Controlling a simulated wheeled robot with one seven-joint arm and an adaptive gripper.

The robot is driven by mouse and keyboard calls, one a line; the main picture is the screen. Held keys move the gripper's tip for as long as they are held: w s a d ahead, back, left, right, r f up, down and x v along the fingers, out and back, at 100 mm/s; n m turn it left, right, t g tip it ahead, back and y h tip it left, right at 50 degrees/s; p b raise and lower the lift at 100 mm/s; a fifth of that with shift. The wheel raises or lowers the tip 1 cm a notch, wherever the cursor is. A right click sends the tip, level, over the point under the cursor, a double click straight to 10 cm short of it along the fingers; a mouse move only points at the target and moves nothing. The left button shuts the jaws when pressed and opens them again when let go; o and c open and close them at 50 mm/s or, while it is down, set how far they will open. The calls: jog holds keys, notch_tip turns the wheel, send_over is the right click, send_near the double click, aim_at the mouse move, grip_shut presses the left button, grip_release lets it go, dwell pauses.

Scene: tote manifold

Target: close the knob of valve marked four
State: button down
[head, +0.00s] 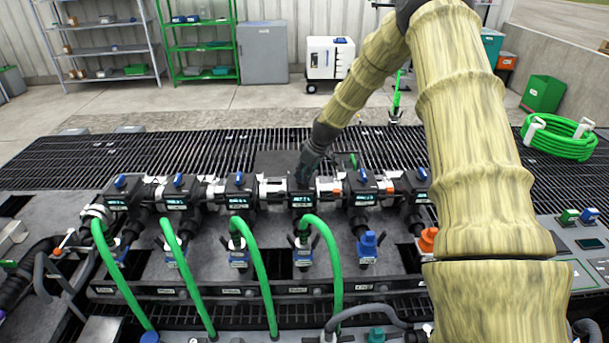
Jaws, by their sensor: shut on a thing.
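A row of dark valves with small lit displays runs across the manifold. Most carry a blue knob on top, such as the first knob (120,181), the third (239,179) and the fifth (362,175) from the left. My gripper (304,180) reaches down from behind onto the top of the fourth valve from the left (302,201). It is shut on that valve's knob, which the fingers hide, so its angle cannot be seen. The valve markings are too small to read.
Green hoses (257,275) arch from the lower ports toward the front. A blue-capped port (367,246) has no hose. A black grating (200,150) lies behind the manifold. A green hose coil (560,137) and control panel (590,243) are at right.

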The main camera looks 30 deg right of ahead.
jog(key=m, duration=0.2)
jog(key=m+h, duration=0.2)
jog(key=m, duration=0.1)
jog(key=shift+a+r+m, duration=0.15)
jog(key=shift+a+m, duration=0.15)
jog(key=shift+w+a+m+h+p, duration=0.15)
jog(key=shift+m+h+p, duration=0.6)
jog(key=shift+m, duration=1.55)
jog(key=shift+h+b, duration=0.25)
jog(key=shift+b, duration=0.05)
jog(key=c, duration=1.5)
grip_release()
jog(key=shift+o, duration=0.2)
jog(key=v, duration=1.2)
jog(key=shift+w, duration=0.25)
